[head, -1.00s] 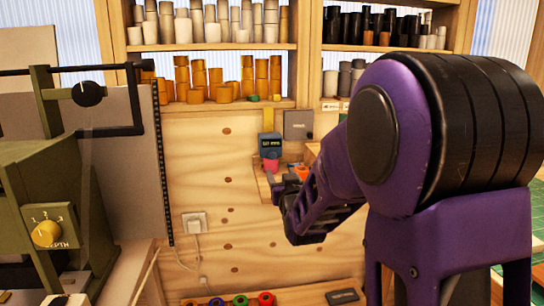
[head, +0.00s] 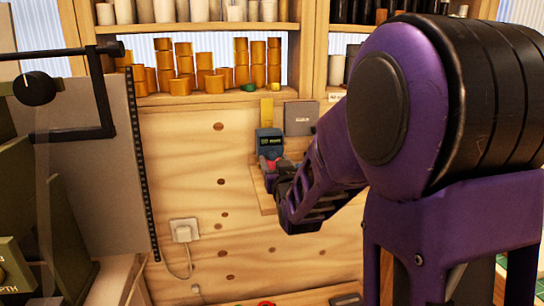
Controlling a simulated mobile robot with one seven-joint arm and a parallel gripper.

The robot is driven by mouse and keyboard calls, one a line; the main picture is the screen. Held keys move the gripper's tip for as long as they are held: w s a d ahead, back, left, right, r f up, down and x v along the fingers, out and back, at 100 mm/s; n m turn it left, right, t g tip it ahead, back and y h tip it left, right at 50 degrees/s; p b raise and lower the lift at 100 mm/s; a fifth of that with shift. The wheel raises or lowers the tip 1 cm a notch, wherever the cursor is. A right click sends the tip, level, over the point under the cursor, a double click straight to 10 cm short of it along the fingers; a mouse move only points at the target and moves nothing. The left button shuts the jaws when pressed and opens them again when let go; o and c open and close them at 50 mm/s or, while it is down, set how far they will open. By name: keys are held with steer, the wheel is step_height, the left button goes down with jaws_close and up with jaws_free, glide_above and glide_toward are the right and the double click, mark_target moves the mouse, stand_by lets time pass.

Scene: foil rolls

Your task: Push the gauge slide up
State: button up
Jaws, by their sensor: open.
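The gauge (head: 270,142) is a small dark blue-grey device with a lit display, mounted on the plywood wall near the middle of the head view. A red-pink part (head: 268,163), which looks like its slide, shows just below the display. My gripper (head: 272,178) is at the gauge's lower edge, right by the red part. My purple arm reaches in from the right. The fingers are small and partly hidden by my wrist, so I cannot tell whether they touch the slide. The gripper is open, and I see nothing held in it.
Shelves with gold foil rolls (head: 204,82) run above the gauge. A white socket (head: 184,231) with a cable is lower left. A green machine with a black handle (head: 36,88) stands at left.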

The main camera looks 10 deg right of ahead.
steer(key=shift+w, duration=0.35)
jaws_close()
stand_by(1.3)
